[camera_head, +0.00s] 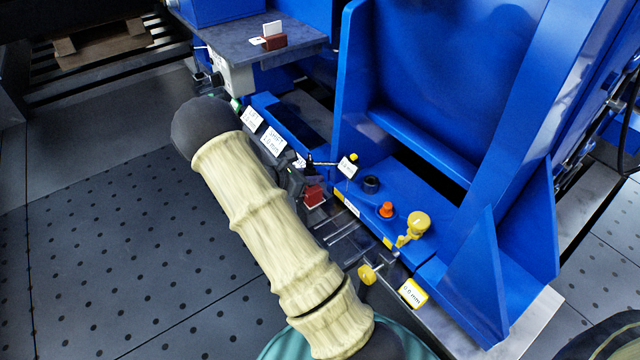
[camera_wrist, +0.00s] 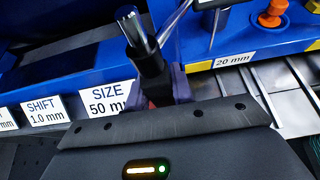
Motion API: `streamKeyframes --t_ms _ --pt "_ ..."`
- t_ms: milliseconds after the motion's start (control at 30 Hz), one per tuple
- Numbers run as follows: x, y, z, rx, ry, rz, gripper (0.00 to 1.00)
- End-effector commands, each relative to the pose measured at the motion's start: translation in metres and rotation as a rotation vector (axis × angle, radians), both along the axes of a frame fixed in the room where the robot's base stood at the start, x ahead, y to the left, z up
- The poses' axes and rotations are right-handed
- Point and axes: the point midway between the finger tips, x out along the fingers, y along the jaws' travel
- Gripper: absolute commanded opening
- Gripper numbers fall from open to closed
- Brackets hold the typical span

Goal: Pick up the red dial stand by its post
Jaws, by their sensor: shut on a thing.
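The red dial stand shows its red block base (camera_head: 314,196) just right of my gripper (camera_head: 298,180) in the head view. In the wrist view its upright metal post (camera_wrist: 140,38) rises between my gripper's fingers (camera_wrist: 155,88), which are shut on it. A thin rod slants off beside the post. The base is mostly hidden below the gripper body in the wrist view. Whether the base touches the surface under it, I cannot tell.
A blue machine frame (camera_head: 440,75) stands close on the right. An orange knob (camera_head: 386,209), a black ring (camera_head: 371,184) and a yellow dial piece (camera_head: 418,223) sit on its ledge. A grey shelf (camera_head: 235,40) holds a dark red block (camera_head: 274,41). Open floor (camera_head: 100,230) lies left.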

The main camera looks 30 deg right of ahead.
Motion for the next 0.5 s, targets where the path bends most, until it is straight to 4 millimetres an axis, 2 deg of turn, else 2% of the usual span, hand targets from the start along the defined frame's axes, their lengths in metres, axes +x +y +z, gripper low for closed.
streamKeyframes --t_ms 500 --pt "0.0007 -0.0006 0.0052 -0.004 -0.002 0.000 0.00"
